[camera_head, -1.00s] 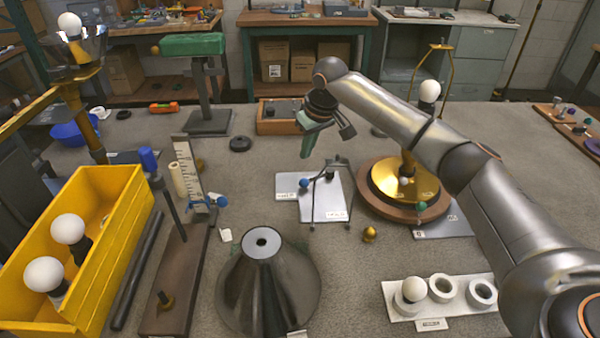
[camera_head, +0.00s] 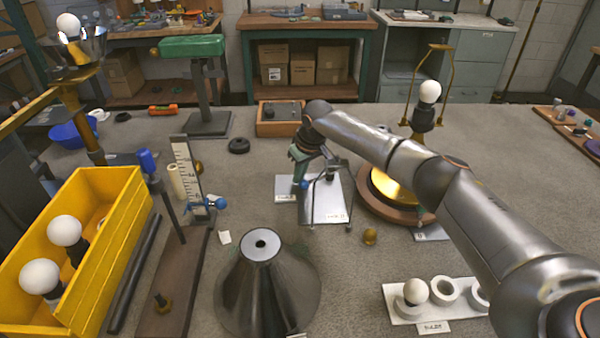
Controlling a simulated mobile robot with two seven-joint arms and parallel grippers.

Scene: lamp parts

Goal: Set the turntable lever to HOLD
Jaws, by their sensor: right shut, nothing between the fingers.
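The turntable (camera_head: 372,207), a gold disc on a round wooden base, stands right of centre, partly hidden behind my right arm. A lamp bulb in a dark socket rises above it. A small lever end shows at its front edge, beside a pale label plate (camera_head: 428,234). Left of it, a thin dark frame with a blue knob (camera_head: 304,184) stands on pale plates (camera_head: 323,205) with labels too small to read. My right gripper (camera_head: 298,168) is shut and empty, low just above the blue knob; I cannot tell whether they touch. My left gripper is not in view.
A dark cone shade (camera_head: 268,292) stands in front. A white bulb holder (camera_head: 405,310) is at front right, a small brass knob (camera_head: 370,236) between. A yellow bin (camera_head: 118,250) with bulbs and a ruler stand (camera_head: 186,170) are left.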

